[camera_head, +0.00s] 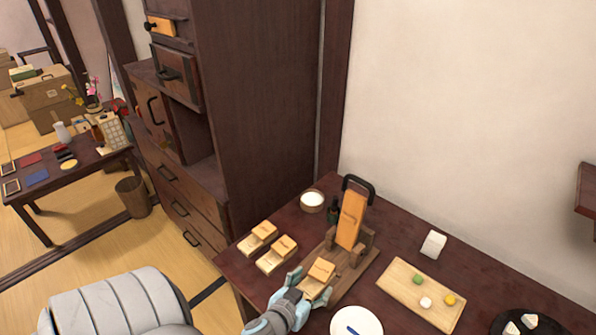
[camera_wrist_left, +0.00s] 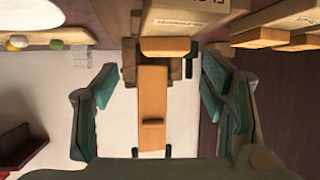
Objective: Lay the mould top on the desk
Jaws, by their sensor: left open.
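A pale wooden mould block (camera_head: 318,278), with an orange-toned tab, sits at the front of the wooden press stand (camera_head: 345,283). I cannot tell whether its top is a separate piece. In the left wrist view a block with dark writing (camera_wrist_left: 185,20) and its tab (camera_wrist_left: 165,47) fill the top middle. My left gripper (camera_head: 308,286) is open right at the block, its fingers on either side. In the left wrist view the open fingers (camera_wrist_left: 160,85) have the press's orange board (camera_wrist_left: 152,100) showing between them. My right gripper is not in view.
Two similar wooden pieces (camera_head: 258,238) (camera_head: 277,254) lie left of the stand. The raised orange lever board (camera_head: 350,218) stands behind. A tray (camera_head: 405,294) with small sweets, a white cube (camera_head: 433,244), a bowl (camera_head: 312,201) and a white plate (camera_head: 357,322) are around.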

